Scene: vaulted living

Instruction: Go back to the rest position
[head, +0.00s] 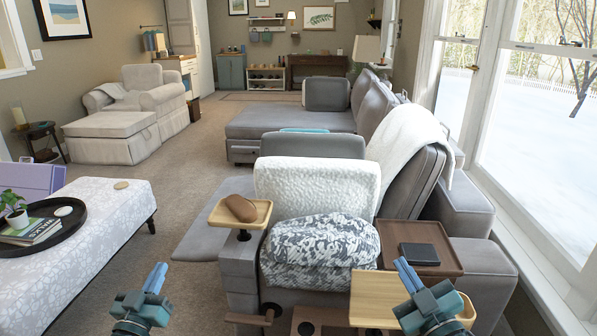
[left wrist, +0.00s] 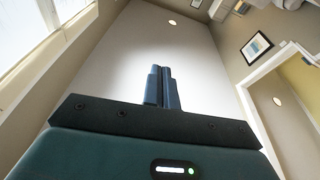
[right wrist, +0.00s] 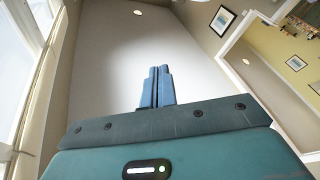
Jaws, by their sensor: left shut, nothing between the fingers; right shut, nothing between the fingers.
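My left gripper (head: 155,277) is low in the head view, left of the sofa, pointing up with its fingers together and empty. It also shows in the left wrist view (left wrist: 162,87), with the ceiling behind its blue fingers. My right gripper (head: 405,272) is low at the right in the head view, in front of the light wooden board on the sofa end. Its blue fingers are also together and empty in the right wrist view (right wrist: 158,86), with the ceiling behind them.
The grey sofa (head: 240,282) stands ahead, with a wooden tray (head: 262,216) bearing a brown object (head: 239,207) and a brown tray (head: 450,262) with a dark book (head: 419,254). A patterned ottoman (head: 110,222) is at left. Carpet (head: 180,185) lies open between.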

